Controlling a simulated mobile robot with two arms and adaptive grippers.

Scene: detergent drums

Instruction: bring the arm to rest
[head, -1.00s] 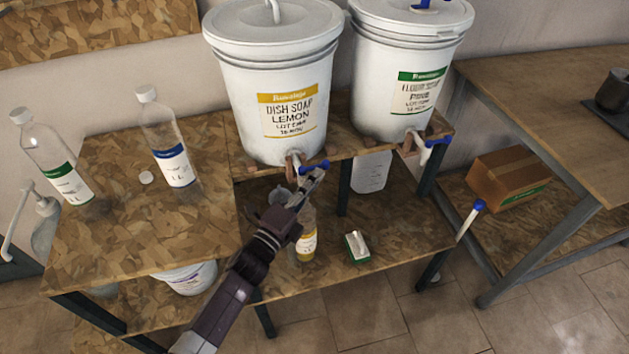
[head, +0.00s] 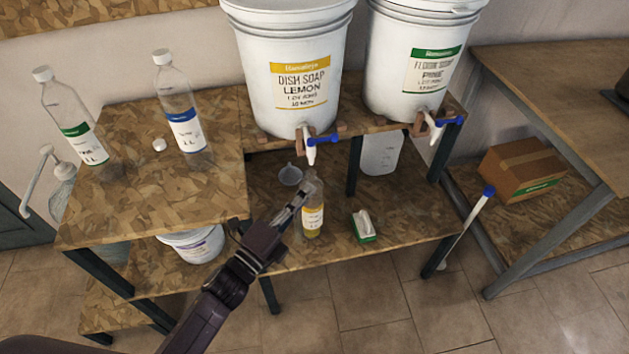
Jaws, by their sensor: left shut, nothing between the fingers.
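My left gripper (head: 299,199) is shut and empty. In the head view it overlaps the left edge of a bottle with a yellow label (head: 313,217); I cannot tell whether they touch. The bottle stands upright on the lower shelf, below the tap (head: 311,146) of the dish soap drum (head: 295,60). The tap has a blue lever and is apart from the gripper. My right gripper is not in view.
A funnel (head: 290,175) and a green-and-white box (head: 364,228) are near the bottle. Two clear bottles (head: 185,115) and a white cap (head: 159,145) stand on the left top (head: 130,215). A second drum (head: 415,60) is at right. Floor in front is clear.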

